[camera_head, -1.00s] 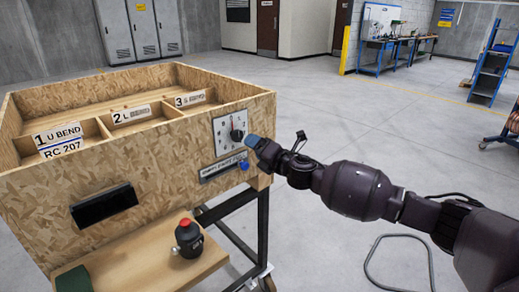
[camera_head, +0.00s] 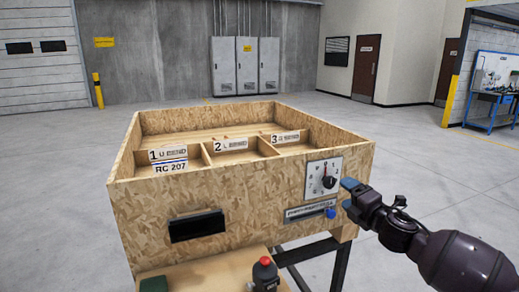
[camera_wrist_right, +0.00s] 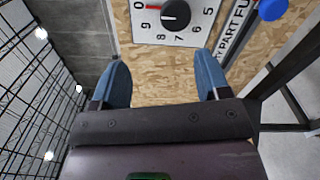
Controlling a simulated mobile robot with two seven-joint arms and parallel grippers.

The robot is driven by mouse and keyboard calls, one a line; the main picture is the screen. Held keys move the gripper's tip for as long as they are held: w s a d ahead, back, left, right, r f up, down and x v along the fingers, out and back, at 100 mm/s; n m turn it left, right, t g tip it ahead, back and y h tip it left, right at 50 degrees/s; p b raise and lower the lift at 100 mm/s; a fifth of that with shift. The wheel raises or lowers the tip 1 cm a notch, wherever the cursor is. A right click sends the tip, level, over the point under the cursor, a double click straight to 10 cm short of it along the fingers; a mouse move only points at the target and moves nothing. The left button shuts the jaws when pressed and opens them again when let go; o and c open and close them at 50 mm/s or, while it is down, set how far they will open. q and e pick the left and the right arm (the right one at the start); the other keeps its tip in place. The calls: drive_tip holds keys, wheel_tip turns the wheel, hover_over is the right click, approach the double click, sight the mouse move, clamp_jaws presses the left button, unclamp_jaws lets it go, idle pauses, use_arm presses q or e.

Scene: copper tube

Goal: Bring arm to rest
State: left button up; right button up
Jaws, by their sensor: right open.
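My right gripper (camera_head: 350,193) is in front of the box's right end, beside the dial plate. In the right wrist view its two blue fingers (camera_wrist_right: 162,72) stand wide apart with nothing between them. The dial plate (camera_head: 323,176) is white with numbers and a black knob (camera_head: 329,182); the knob also shows in the right wrist view (camera_wrist_right: 175,14), beyond the fingers and apart from them. My left gripper is not in view.
The chipboard box (camera_head: 250,211) has labelled compartments. Below the dial are a label strip (camera_head: 306,212) and a blue button (camera_head: 331,213). A red-topped black button unit (camera_head: 265,275) stands on the lower shelf (camera_head: 215,272). Open floor (camera_head: 440,170) lies to the right.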

drive_tip(key=s+a+f+m+g+h, duration=0.15)
drive_tip(key=s+a+f+m, duration=0.25)
drive_tip(key=s+f+m, duration=0.95)
drive_tip(key=s+d+f+m+g+h, duration=0.2)
drive_tip(key=s+f+m, duration=0.3)
drive_tip(key=s+f, duration=0.4)
drive_tip(key=s+d+f+m+g+h, duration=0.2)
drive_tip(key=s+f, duration=0.7)
drive_tip(key=s, duration=0.6)
drive_tip(key=d+m+h, duration=0.1)
drive_tip(key=d+m, duration=0.1)
drive_tip(key=m, duration=0.1)
drive_tip(key=shift+s+f, duration=0.15)
drive_tip(key=shift+s, duration=0.05)
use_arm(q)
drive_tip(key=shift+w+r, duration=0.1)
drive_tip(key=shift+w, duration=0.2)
